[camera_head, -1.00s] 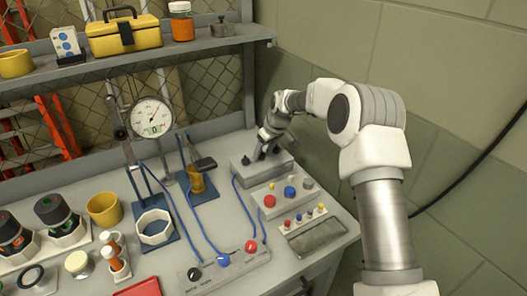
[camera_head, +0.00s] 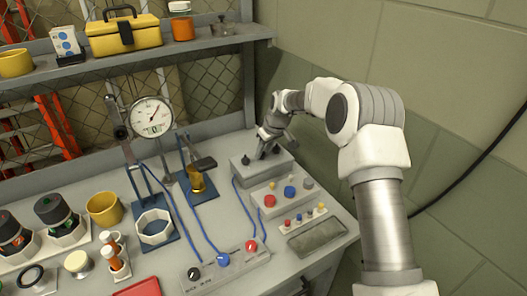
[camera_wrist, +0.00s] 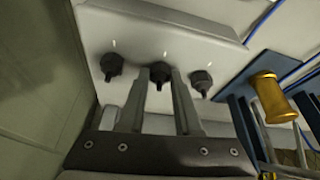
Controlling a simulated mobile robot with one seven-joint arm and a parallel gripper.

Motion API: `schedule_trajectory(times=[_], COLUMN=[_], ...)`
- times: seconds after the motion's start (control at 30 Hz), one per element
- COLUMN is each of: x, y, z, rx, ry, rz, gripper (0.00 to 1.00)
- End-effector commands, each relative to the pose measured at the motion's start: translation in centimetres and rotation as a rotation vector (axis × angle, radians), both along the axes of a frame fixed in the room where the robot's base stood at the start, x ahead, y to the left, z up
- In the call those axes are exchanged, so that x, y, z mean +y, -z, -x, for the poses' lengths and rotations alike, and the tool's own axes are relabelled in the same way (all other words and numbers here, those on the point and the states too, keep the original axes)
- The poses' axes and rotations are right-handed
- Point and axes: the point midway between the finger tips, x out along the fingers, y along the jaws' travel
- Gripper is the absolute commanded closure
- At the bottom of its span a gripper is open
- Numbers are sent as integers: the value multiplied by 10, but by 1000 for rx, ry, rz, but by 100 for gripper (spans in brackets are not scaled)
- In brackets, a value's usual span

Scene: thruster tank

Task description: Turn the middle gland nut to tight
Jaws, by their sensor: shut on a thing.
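A grey box (camera_head: 275,169) at the back right of the bench carries three dark gland nuts in a row. In the wrist view the middle gland nut (camera_wrist: 159,72) sits between my gripper's (camera_wrist: 163,78) two fingertips, which are shut on it. Its pointed tip faces down toward the gripper. The left nut (camera_wrist: 112,66) and right nut (camera_wrist: 201,80) stand free on either side, their tips also facing down. A short white mark shows on the box above each nut. In the head view my gripper (camera_head: 264,150) reaches down onto the box and hides the middle nut.
A panel with red, blue and grey knobs (camera_head: 289,192) stands in front of the box. A brass cylinder on a blue stand (camera_head: 197,183) is to the left, with blue cables (camera_head: 243,205) between. The wall (camera_head: 310,70) is close behind and to the right.

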Motion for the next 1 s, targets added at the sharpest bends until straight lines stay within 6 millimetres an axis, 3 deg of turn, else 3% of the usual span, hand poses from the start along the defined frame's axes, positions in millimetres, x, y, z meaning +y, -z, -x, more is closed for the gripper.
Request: schedule_trajectory(times=[0.27,1.0], x=[2,10], y=[1,-1], z=[2,3], rx=[-1,-2], ry=[152,833], rz=[2,3], gripper=[100,100])
